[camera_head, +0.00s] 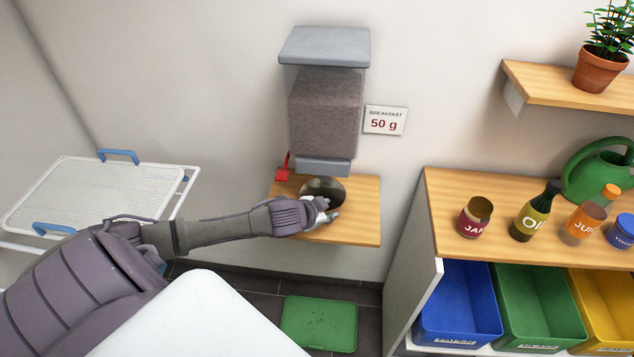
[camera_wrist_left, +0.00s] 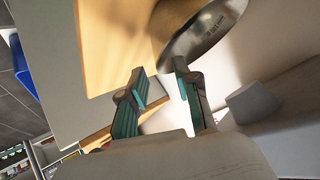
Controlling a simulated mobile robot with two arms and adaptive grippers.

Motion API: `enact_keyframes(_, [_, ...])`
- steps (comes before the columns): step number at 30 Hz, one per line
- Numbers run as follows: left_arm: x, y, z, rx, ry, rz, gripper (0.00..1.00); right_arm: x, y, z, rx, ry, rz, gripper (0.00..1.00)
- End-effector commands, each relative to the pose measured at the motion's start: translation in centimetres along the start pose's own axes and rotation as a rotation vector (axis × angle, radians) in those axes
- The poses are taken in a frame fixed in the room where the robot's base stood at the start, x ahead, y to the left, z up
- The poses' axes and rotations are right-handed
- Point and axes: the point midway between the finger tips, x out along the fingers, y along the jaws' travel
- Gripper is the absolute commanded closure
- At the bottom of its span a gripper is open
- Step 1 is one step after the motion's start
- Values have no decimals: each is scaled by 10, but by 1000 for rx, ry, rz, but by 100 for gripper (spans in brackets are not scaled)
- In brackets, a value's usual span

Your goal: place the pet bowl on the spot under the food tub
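The food tub (camera_head: 324,110), a clear container of brown food with a grey lid and grey outlet, is on the wall above a wooden shelf (camera_head: 355,225). The metal pet bowl (camera_head: 322,188) is on this shelf below the outlet, partly hidden by my left gripper (camera_head: 328,208). In the left wrist view, the bowl (camera_wrist_left: 205,32) lies just beyond the fingertips of my left gripper (camera_wrist_left: 158,75). The fingers are apart with nothing between them. Contact between fingertip and bowl cannot be told. My right gripper is not in view.
A red lever (camera_head: 282,172) hangs left of the outlet. A "50 g" sign (camera_head: 385,120) is on the wall. A green mat (camera_head: 320,323) lies on the floor. A white tray (camera_head: 90,195) stands left. At right, a wooden counter (camera_head: 450,205) holds jars and bottles above coloured bins.

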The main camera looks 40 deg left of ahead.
Motion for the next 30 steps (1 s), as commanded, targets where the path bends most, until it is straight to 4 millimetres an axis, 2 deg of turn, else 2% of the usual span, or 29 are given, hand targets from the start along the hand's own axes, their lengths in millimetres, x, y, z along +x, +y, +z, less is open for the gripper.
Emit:
enact_keyframes(1, [-13,1,2,4,-1,2,68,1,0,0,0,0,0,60])
enact_keyframes(6, [-47,2,1,4,-1,3,68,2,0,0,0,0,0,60])
enact_keyframes(12, [-70,1,1,1,-1,1,68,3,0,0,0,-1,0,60])
enact_keyframes(30, [-74,0,0,0,0,0,68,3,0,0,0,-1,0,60])
